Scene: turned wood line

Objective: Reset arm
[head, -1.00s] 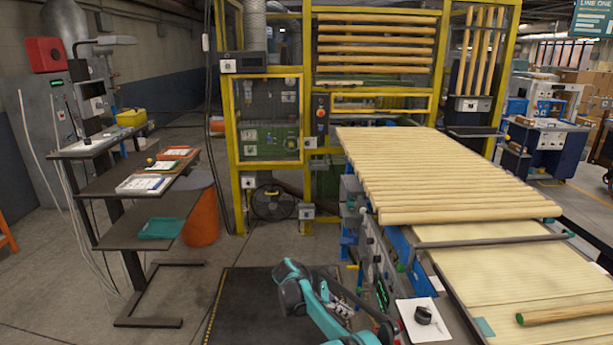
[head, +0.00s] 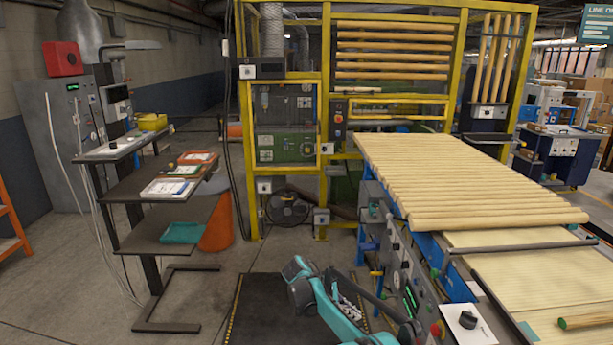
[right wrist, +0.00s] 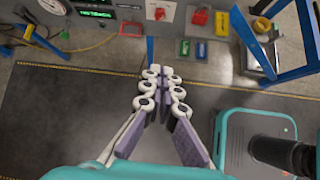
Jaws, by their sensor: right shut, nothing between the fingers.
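My right arm (head: 335,308) comes up from the bottom edge in the head view, teal and grey, bent over the dark floor mat. My right gripper (head: 350,308) is partly hidden behind the arm there. In the right wrist view the right gripper (right wrist: 161,72) has its two pale jointed fingers together at the tips, with nothing between them. It hangs above the dark mat (right wrist: 60,110), clear of the panel beyond. My left gripper is not in view.
A conveyor table with pale wooden rods (head: 460,180) stands right of my arm, its control panel (head: 400,275) close by. A dark shelf stand (head: 150,245) is at the left. A yellow-framed machine (head: 326,120) stands behind. Open floor lies between.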

